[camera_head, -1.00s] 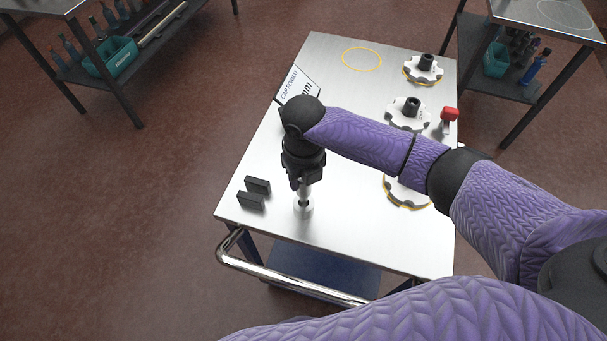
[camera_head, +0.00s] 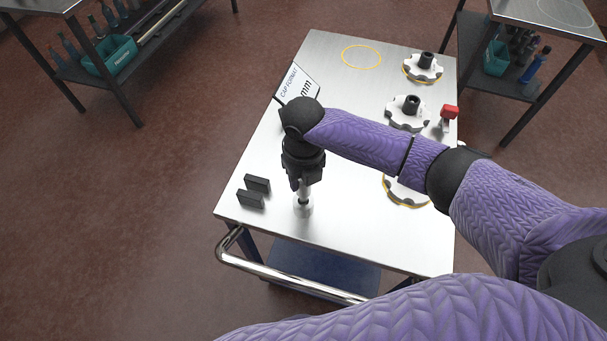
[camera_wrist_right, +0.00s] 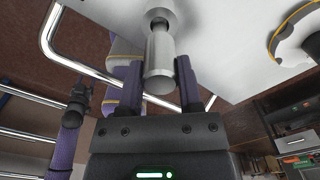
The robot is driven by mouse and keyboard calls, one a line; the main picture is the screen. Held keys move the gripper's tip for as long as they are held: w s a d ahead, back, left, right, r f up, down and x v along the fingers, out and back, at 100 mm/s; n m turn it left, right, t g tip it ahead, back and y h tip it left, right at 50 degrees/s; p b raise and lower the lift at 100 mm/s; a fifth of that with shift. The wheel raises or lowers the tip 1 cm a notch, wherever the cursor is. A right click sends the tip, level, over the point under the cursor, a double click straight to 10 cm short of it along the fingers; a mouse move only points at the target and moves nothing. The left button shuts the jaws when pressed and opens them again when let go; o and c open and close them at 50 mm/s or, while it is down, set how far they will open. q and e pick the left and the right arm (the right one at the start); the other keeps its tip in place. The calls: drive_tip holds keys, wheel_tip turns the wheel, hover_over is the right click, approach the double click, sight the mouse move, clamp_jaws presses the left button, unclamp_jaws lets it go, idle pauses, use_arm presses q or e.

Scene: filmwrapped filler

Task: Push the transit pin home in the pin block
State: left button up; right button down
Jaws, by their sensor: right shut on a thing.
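My right gripper (camera_head: 304,183) points down over the front of the table and is shut on a silver pin (camera_head: 304,191). In the wrist view the pin (camera_wrist_right: 160,68) stands between the two dark fingers. Its lower end meets a round silver piece (camera_head: 303,210) on the table top, with a dark narrow band between them. I cannot tell whether this round piece is the pin block, or how deep the pin sits. The pin looks upright. My left gripper is outside the head view; a dark arm end (camera_wrist_right: 78,97) at the left of the wrist view may be it.
Two small black blocks (camera_head: 253,191) stand left of the pin. A sign (camera_head: 298,84) stands behind my wrist. White notched wheels (camera_head: 408,112) and a red-topped piece (camera_head: 449,113) are on the table's right side. A metal handle rail (camera_head: 285,283) runs along the front edge.

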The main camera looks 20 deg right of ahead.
drive_tip(key=shift+f+b, duration=1.5)
drive_tip(key=shift+f, duration=0.65)
unclamp_jaws()
wheel_tip(320, 180, up, 8)
drive_tip(key=p, duration=0.8)
drive_tip(key=shift+r, duration=0.2)
drive_tip(key=shift+f, duration=0.15)
